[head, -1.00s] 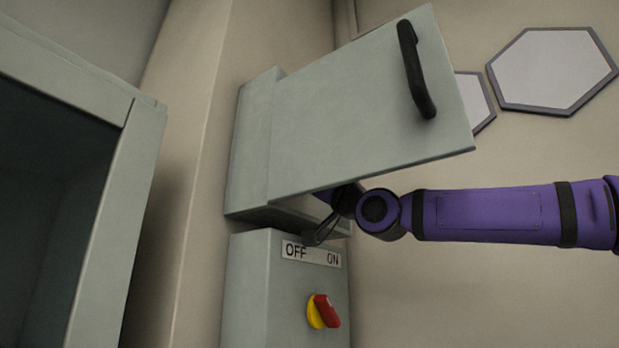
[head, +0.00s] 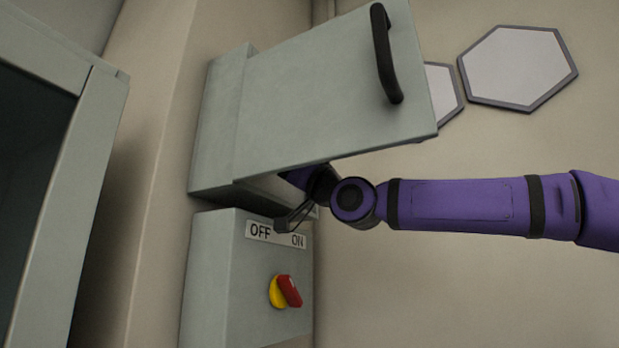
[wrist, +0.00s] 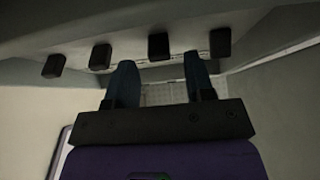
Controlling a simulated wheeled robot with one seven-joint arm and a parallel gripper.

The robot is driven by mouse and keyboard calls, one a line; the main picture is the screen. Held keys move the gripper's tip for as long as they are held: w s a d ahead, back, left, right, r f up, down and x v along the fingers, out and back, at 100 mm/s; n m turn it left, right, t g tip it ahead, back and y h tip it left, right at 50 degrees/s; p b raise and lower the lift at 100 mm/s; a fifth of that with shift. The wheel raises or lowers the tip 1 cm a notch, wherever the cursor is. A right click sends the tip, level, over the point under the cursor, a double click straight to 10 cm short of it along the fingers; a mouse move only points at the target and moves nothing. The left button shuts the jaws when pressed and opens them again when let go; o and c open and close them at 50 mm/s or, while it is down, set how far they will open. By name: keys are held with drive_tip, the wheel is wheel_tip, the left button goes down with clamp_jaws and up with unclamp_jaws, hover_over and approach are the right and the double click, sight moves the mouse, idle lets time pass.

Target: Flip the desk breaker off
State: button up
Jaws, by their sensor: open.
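My gripper (wrist: 161,82) is open in the wrist view, its two dark fingers spread and nothing held between them. Several black breaker switches (wrist: 159,46) sit in a row on a pale panel just beyond the fingertips. One switch lies ahead of the gap, and another (wrist: 220,42) lies just right of the right fingertip. No labels are readable, so I cannot tell which is the desk breaker. In the head view, the breaker cabinet (head: 218,130) has its door (head: 310,105) open, hiding the switches and most of my gripper; a dark finger (head: 292,218) shows below it.
A lower box (head: 215,280) carries an OFF/ON label (head: 275,234) and a red and yellow rotary knob (head: 286,291). The door has a black handle (head: 386,55). A grey-framed opening (head: 95,190) stands at left. Hexagonal panels (head: 518,68) are on the wall at right.

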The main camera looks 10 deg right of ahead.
drive_tip(key=v, duration=0.9)
idle(0.5)
drive_tip(key=s+d+f+m+g+h, duration=0.1)
drive_tip(key=s+d+f+m+h, duration=0.2)
drive_tip(key=d+f+h, duration=0.5)
drive_tip(key=s+d+f+m+g+h, duration=0.1)
drive_tip(key=s+d+f+m+h, duration=0.25)
drive_tip(key=f, duration=0.75)
drive_tip(key=s+d+f+m+g+h, duration=0.2)
drive_tip(key=s+d+f+g+h, duration=0.2)
drive_tip(key=s+f, duration=0.3)
drive_tip(key=s+d+f+m+g+h, duration=0.2)
drive_tip(key=s+d+f+g+h, duration=0.2)
drive_tip(key=f, duration=1)
drive_tip(key=s, duration=0.3)
drive_tip(key=shift+s+d+f, duration=0.2)
drive_tip(key=shift+s+f, duration=0.1)
drive_tip(key=shift+f, duration=0.1)
drive_tip(key=shift+w, duration=0.1)
